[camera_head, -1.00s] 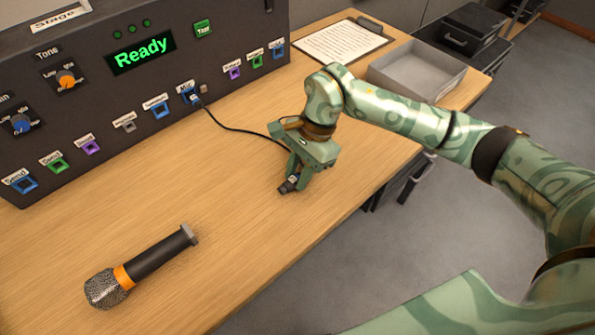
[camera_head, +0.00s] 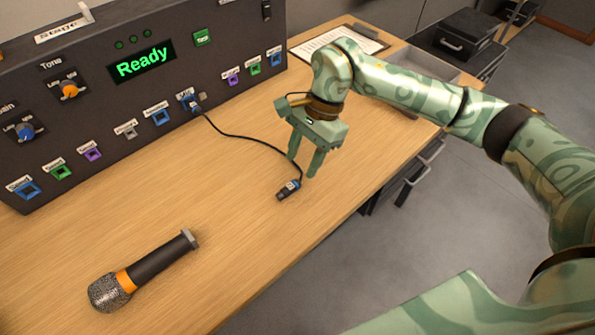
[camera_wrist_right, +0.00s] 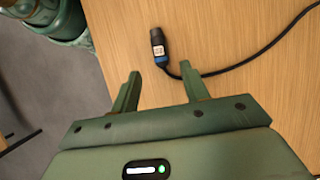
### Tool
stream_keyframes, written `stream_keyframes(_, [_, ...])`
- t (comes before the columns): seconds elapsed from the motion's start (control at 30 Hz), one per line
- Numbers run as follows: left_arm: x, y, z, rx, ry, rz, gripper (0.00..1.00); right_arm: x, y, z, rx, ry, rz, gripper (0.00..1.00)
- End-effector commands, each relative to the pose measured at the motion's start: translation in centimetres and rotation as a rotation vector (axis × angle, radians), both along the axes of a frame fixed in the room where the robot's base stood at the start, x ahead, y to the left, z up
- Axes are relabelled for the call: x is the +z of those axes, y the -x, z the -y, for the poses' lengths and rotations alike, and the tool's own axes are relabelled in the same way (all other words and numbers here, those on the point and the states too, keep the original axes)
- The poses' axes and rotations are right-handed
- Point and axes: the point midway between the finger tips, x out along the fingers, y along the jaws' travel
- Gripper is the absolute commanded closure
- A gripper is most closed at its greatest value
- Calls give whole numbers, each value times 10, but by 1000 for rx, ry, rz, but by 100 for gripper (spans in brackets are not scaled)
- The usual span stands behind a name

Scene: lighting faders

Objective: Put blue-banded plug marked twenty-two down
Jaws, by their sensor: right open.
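The blue-banded plug (camera_head: 288,190) lies on the wooden table near its front edge, with its black cable running back to a socket on the dark panel. In the right wrist view the plug (camera_wrist_right: 158,47) lies beyond the fingertips, with a white label whose marking is too small to read surely. My right gripper (camera_head: 301,168) is open and empty, above the table just behind and to the right of the plug. In the right wrist view its fingers (camera_wrist_right: 158,80) are spread and apart from the plug. My left gripper is not in view.
A microphone (camera_head: 145,270) with an orange band lies at the front left. The dark panel (camera_head: 215,55) with a "Ready" display stands along the back. A clipboard (camera_head: 330,42) and a grey tray (camera_head: 432,70) are at the far right. Table between microphone and plug is clear.

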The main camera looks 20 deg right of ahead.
Motion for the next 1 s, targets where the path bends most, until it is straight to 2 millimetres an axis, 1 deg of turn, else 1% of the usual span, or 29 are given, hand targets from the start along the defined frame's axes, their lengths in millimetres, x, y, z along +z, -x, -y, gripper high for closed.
stream_keyframes(0.03, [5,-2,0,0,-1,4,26,15,-2,5,-1,2,6,55])
stream_keyframes(0.1, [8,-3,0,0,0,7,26,29,-4,11,-1,2,6,55])
stream_keyframes(0.2, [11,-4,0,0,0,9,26,43,-6,16,-1,1,3,55])
stream_keyframes(0.3, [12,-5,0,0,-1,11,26,52,-8,20,-2,0,2,55])
stream_keyframes(0.43, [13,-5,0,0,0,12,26,56,-8,22,0,0,-1,55])
stream_keyframes(1.0, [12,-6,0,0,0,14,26,56,-8,22,0,-1,-1,55])
